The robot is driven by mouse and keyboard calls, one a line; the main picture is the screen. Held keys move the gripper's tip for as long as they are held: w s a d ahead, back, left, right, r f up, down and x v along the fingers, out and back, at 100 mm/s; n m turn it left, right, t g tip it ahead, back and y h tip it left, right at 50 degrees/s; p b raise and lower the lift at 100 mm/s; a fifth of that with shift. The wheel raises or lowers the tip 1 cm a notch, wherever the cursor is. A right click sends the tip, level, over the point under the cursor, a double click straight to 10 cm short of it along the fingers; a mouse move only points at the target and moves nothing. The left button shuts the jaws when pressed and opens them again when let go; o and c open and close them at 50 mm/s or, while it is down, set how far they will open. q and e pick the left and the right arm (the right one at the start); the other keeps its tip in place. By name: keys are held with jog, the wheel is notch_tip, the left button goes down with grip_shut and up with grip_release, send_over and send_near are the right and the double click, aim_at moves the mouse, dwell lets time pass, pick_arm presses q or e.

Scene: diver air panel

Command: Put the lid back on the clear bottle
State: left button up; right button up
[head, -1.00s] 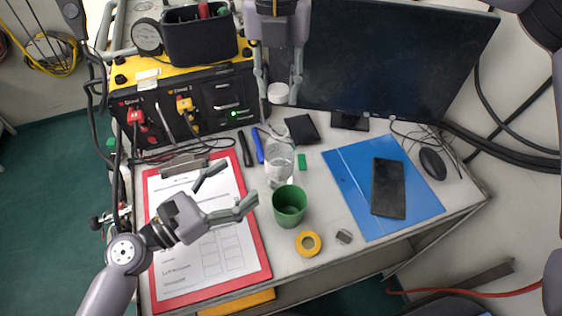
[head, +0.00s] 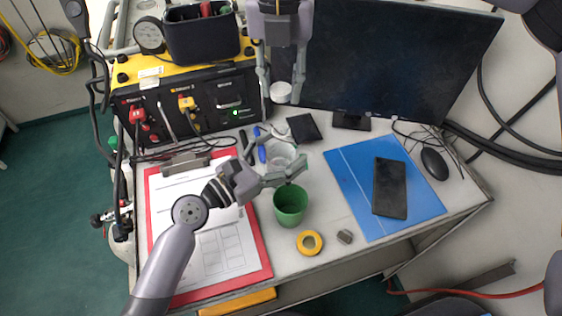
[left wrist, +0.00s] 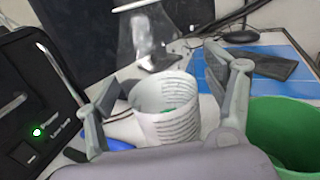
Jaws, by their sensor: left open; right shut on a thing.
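The clear bottle (head: 281,154) stands upright on the desk behind the green cup. In the left wrist view the bottle (left wrist: 168,112) has a transparent upper part and a printed white label. My left gripper (head: 292,150) is open, with its fingers on either side of the bottle; the arm partly hides the bottle in the head view. I cannot tell whether either finger touches it. My right gripper (head: 282,97) is shut on the white lid (head: 281,91), held above and behind the bottle, in front of the monitor.
The green cup (head: 290,206) stands close in front of the bottle. A yellow tape roll (head: 301,243), a red clipboard (head: 262,262) and a blue folder (head: 352,166) with a phone (head: 389,188) lie around. The air panel (head: 190,105) and monitor (head: 395,55) bound the back.

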pick_arm(q)
jog(key=shift+c, duration=0.3)
jog(key=c, duration=1.7)
